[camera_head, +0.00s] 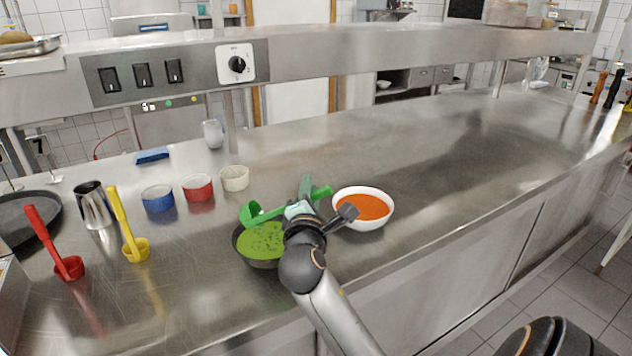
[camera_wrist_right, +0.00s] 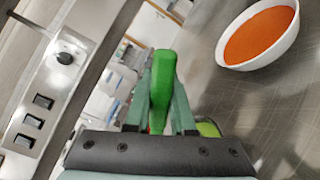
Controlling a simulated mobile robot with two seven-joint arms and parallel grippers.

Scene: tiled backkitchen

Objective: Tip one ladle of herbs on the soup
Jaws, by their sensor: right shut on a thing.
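My right gripper (camera_head: 304,200) is shut on the green ladle (camera_head: 254,213); the ladle's handle (camera_wrist_right: 162,85) shows between the fingers in the wrist view. The ladle's cup appears in front of the far left rim of a dark bowl (camera_head: 243,258) of green herbs (camera_head: 262,240). I cannot tell what the cup holds. The white bowl (camera_head: 388,218) of orange soup (camera_head: 362,206) stands on the counter just right of my gripper; it also shows top right in the wrist view (camera_wrist_right: 262,36). My gripper and wrist hide the herb bowl's right side. My left gripper is not in view.
Left on the steel counter (camera_head: 420,150) stand a red ladle (camera_head: 68,266), a yellow ladle (camera_head: 136,250), a metal jug (camera_head: 94,206) and blue (camera_head: 157,200), red (camera_head: 198,189) and cream (camera_head: 234,179) cups. A steel shelf (camera_head: 400,46) runs behind. The counter right of the soup is clear.

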